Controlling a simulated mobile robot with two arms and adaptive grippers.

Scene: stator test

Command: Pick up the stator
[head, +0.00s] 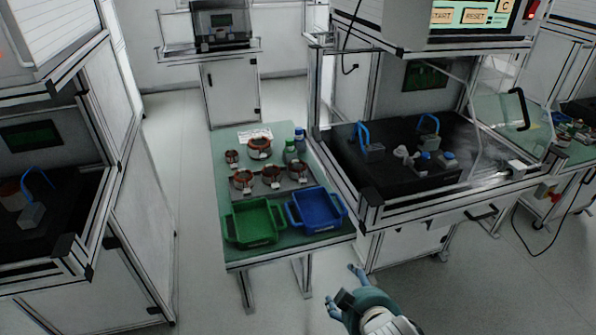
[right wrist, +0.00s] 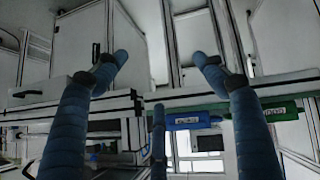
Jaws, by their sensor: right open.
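Several stators with copper-red windings sit on the green-topped table in the head view. One stator (head: 259,147) is at the back, a smaller one (head: 232,157) is to its left, and a front row holds stators at left (head: 243,181), middle (head: 271,174) and right (head: 297,170). My right gripper (head: 342,287) is open and empty, in front of and below the table's front right corner, well apart from the stators. Its spread blue fingers (right wrist: 160,62) show in the right wrist view with nothing between them. No stator can be made out there. My left gripper is out of view.
A green tray (head: 228,228) and a blue tray (head: 343,206) stand at the front of the table (head: 290,243). A framed test station (head: 375,215) adjoins the table's right side. Open floor (head: 200,270) lies to its left.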

